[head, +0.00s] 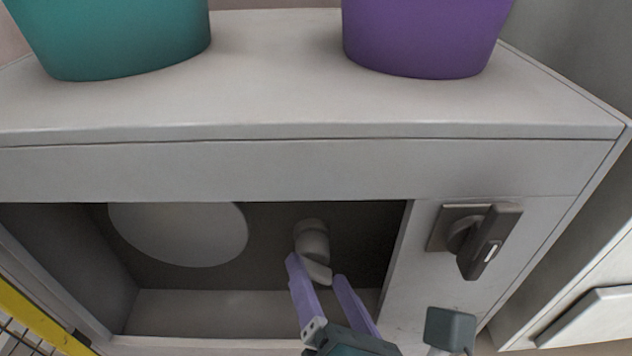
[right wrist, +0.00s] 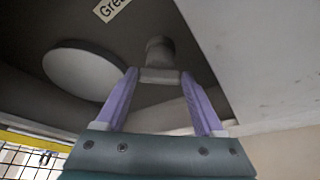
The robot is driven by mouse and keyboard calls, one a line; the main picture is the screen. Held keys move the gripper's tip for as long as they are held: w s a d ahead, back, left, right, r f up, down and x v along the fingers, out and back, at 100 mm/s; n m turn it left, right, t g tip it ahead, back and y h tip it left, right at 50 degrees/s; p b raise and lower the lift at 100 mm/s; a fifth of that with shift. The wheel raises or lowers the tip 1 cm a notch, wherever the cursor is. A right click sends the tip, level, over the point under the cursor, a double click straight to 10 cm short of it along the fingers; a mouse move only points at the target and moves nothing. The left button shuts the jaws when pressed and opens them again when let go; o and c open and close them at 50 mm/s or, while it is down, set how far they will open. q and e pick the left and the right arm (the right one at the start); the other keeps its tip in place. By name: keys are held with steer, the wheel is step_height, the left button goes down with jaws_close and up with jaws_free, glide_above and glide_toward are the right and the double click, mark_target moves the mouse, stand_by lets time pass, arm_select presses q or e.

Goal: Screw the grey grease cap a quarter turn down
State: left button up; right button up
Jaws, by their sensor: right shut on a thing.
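The grey grease cap (head: 318,271) sits at the lower end of a short grey fitting (head: 312,240) inside the open recess of the machine. In the right wrist view the cap (right wrist: 160,75) shows between my fingertips, below the round neck of the fitting (right wrist: 159,50). My right gripper (head: 315,272), with lilac fingers, reaches in from below and is shut on the cap, one finger on each side. In the right wrist view the gripper (right wrist: 160,76) has its fingertips at the cap's two sides. My left gripper is not in view.
A pale round disc (head: 180,232) is on the recess's back wall, left of the fitting. A dark lever handle (head: 485,240) juts out right of the opening. A teal container (head: 115,40) and a purple one (head: 425,38) stand on top. A label (right wrist: 112,8) is partly cut off.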

steer(key=m+y, duration=0.1)
steer(key=m, duration=0.1)
steer(key=m+t+y, duration=0.1)
steer(key=m, duration=0.1)
steer(key=shift+d+f, duration=0.2)
steer(key=shift+f, duration=0.15)
steer(key=shift+f+m+t+y, duration=0.15)
steer(key=shift+m+t+y, duration=0.3)
steer(key=shift+m, duration=0.75)
steer(key=shift+m+t, duration=0.25)
steer(key=shift+m, duration=0.35)
steer(key=o, duration=1.4)
steer(key=shift+d+f, duration=0.1)
